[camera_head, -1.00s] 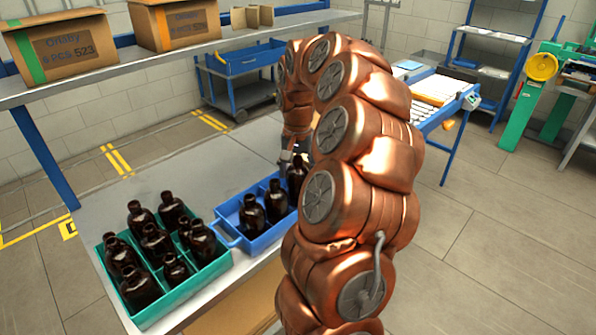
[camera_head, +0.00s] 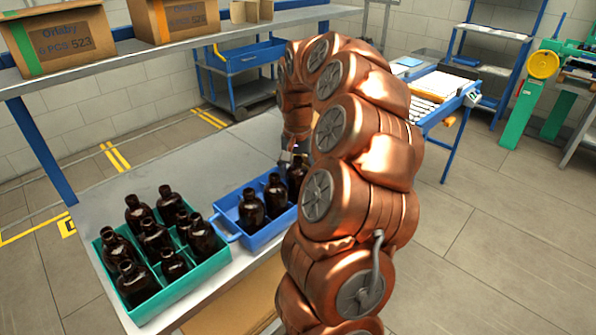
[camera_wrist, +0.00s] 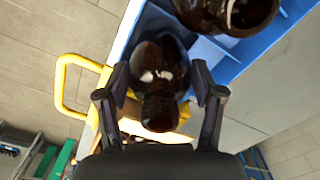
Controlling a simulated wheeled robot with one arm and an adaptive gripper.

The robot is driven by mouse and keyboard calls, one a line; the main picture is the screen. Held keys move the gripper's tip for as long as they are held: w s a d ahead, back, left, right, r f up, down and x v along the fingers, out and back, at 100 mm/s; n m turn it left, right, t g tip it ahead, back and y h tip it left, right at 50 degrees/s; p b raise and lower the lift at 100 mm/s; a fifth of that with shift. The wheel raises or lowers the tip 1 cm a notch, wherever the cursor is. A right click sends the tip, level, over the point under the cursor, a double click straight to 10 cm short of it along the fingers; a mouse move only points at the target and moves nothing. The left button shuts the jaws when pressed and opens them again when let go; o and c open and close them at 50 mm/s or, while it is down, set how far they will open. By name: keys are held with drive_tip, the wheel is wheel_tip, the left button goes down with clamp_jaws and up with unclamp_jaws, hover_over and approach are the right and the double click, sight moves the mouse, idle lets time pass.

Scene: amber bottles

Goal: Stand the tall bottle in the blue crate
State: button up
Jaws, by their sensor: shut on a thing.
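A dark brown bottle (camera_wrist: 160,68) is between the two fingers of my gripper (camera_wrist: 160,80) in the wrist view, its neck toward the camera. My gripper is shut on it. In the head view the held bottle (camera_head: 297,178) is upright at the far right part of the blue crate (camera_head: 262,240), partly hidden by my arm. The crate's blue wall and dividers also show beside the bottle in the wrist view (camera_wrist: 218,55). I cannot tell whether the bottle's base touches the crate floor. My gripper (camera_head: 289,157) is mostly hidden by my arm in the head view.
Two other brown bottles (camera_head: 251,209) (camera_head: 275,194) stand in the blue crate, close to the held one. A green crate (camera_head: 196,280) with several brown bottles stands to the left. A shelf with cardboard boxes (camera_head: 65,38) overhangs the back. The table (camera_head: 150,165) behind the crates is clear.

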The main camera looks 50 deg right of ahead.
drive_tip(key=shift+f+b, duration=0.3)
drive_tip(key=shift+f, duration=0.15)
drive_tip(key=o, duration=1.4)
drive_tip(key=shift+c, duration=0.2)
wheel_tip(320, 180, up, 11)
drive_tip(key=shift+r, duration=0.45)
